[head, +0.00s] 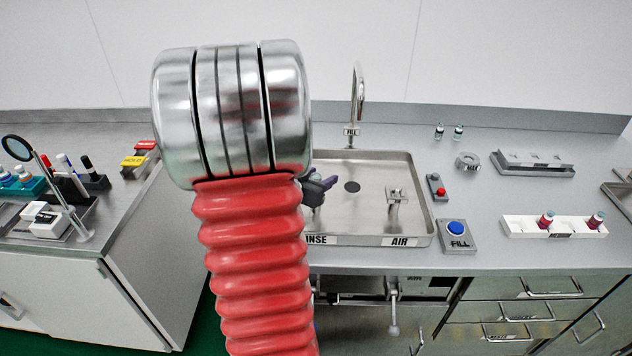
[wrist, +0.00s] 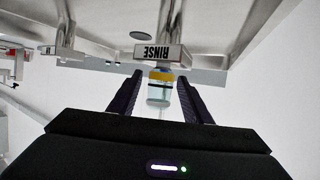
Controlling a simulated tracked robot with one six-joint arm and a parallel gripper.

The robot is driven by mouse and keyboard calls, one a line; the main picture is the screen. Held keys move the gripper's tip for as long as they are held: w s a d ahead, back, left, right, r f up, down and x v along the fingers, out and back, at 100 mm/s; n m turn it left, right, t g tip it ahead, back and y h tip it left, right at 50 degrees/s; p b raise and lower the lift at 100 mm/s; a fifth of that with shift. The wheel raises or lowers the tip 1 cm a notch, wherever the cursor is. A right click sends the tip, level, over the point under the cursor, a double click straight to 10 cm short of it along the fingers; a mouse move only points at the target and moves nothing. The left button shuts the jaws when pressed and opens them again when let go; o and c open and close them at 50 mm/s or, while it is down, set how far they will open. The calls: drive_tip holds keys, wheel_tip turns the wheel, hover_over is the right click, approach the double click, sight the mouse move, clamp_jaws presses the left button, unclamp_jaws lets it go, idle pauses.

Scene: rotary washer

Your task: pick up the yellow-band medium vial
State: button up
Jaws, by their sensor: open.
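The yellow-band vial (wrist: 160,90) shows in the wrist view as a clear body with a yellow band near the RINSE label (wrist: 158,52). My gripper (wrist: 160,76) is open, with one dark finger on each side of the vial. Gaps show between the fingers and the vial, so it is not gripped. In the head view, my gripper (head: 318,187) is a small dark shape at the left of the sink, partly hidden behind my red arm. The vial is not clear there, and what supports it cannot be told.
The steel sink (head: 420,222) has a tap (head: 357,95) behind it and an AIR post (head: 397,197) to the right.

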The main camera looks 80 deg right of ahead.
drive_tip(key=shift+s+d+f, duration=0.2)
drive_tip(key=shift+d+f, duration=0.1)
drive_tip(key=shift+d, duration=0.25)
drive_tip(key=shift+c, duration=0.6)
clamp_jaws()
drive_tip(key=shift+r, duration=0.1)
wheel_tip(320, 180, up, 10)
idle(0.6)
idle(0.9)
